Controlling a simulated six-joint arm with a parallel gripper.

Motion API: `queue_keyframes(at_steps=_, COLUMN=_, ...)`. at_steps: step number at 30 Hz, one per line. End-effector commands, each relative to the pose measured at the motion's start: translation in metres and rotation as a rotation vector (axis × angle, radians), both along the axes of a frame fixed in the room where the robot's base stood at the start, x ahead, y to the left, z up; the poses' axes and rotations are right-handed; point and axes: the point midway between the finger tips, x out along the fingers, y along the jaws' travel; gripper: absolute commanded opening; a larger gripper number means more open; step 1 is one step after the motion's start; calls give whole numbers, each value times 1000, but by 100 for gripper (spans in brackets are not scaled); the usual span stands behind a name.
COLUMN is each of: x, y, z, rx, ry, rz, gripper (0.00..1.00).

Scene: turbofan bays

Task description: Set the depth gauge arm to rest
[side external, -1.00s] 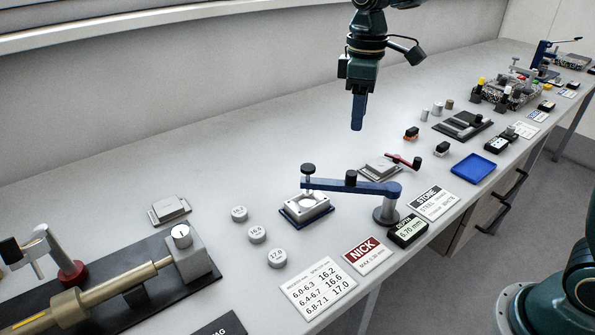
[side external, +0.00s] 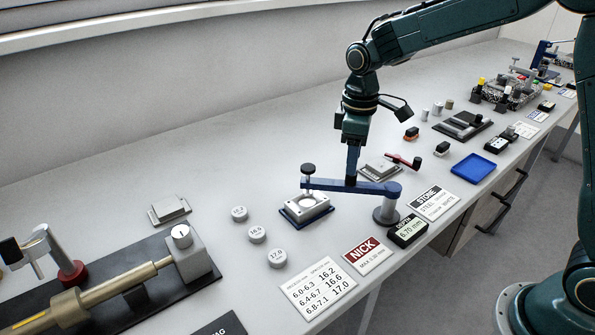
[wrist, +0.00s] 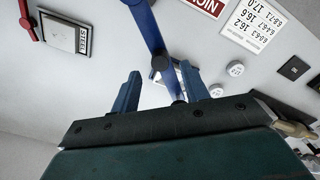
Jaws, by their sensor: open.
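The depth gauge arm (side external: 330,185) is a blue bar on a grey post (side external: 387,212). Its free end, with a black-topped plunger (side external: 308,170), lies over a light block with a round opening (side external: 305,210) on a blue base. In the wrist view the knob (wrist: 160,62) shows between the two open blue fingers (wrist: 161,70), with gaps on both sides. The wrist view also shows the blue arm (wrist: 146,22).
A depth readout (side external: 408,230) shows 6.70 mm beside the post. A NICK card (side external: 366,255), a number card (side external: 318,287) and several round weights (side external: 257,234) lie near. A plate with a red lever (side external: 382,168) stands close behind. Bench behind the block is clear.

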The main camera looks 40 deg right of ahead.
Motion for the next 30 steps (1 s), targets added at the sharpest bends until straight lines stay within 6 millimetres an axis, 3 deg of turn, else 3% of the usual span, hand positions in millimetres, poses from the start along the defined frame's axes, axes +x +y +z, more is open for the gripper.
queue_keyframes(at_steps=9, x=0, y=0, z=-31, rx=0, ry=0, rz=0, gripper=45)
queue_keyframes(at_steps=20, x=0, y=0, z=-36, rx=0, ry=0, rz=0, gripper=45)
queue_keyframes(at_steps=22, x=0, y=0, z=-36, rx=0, ry=0, rz=0, gripper=37)
queue_keyframes(at_steps=27, x=0, y=0, z=-35, rx=1, ry=-1, rz=0, gripper=4)
queue_keyframes(at_steps=30, x=0, y=0, z=-35, rx=1, ry=-1, rz=0, gripper=0)
